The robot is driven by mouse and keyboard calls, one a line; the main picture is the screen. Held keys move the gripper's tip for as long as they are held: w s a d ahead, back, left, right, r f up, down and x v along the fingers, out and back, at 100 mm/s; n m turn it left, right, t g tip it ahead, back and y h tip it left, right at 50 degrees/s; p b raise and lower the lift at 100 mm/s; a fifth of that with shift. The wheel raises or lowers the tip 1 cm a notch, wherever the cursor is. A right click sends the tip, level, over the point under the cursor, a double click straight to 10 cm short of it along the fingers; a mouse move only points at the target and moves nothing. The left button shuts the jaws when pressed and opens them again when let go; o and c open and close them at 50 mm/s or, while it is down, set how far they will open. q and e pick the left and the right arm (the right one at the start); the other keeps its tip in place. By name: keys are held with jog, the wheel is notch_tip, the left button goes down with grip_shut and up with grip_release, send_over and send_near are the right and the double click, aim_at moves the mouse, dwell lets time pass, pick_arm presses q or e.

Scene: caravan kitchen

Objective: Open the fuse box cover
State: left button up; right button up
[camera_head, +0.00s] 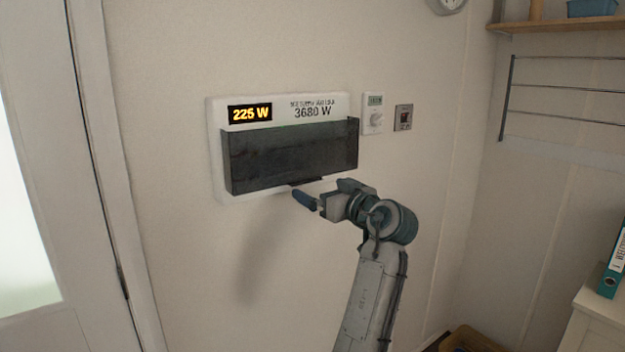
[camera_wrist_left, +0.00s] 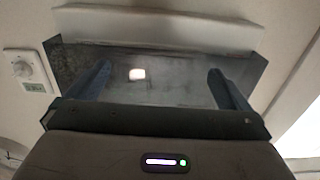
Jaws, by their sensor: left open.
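The fuse box (camera_head: 216,112) is a white housing on the wall with a lit "225 W" display and a printed "3680 W". Its dark, see-through cover (camera_head: 290,155) hangs down over the front below the display, and looks shut. A small dark tab (camera_head: 308,181) shows at its lower edge. My left gripper (camera_head: 326,192) is open and empty, just below and in front of that lower edge. In the left wrist view the cover (camera_wrist_left: 165,72) shows between and beyond the spread fingers (camera_wrist_left: 157,86). I cannot tell whether they touch it. My right gripper is in neither view.
A thermostat (camera_head: 373,114) and a small switch plate (camera_head: 403,117) are on the wall right of the box. A door (camera_head: 95,200) stands at left. A shelf (camera_head: 560,25), a rail (camera_head: 560,118) and a cabinet (camera_head: 600,310) are at right. The wall below the box is clear.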

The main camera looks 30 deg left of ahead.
aim_at(308, 182)
pick_arm(q)
jog(key=p+x, duration=0.1)
jog(key=x, duration=0.2)
jog(key=shift+w+a, duration=0.2)
jog(key=shift+a, duration=0.15)
jog(key=shift+w+a, duration=0.2)
jog(key=shift+a, duration=0.2)
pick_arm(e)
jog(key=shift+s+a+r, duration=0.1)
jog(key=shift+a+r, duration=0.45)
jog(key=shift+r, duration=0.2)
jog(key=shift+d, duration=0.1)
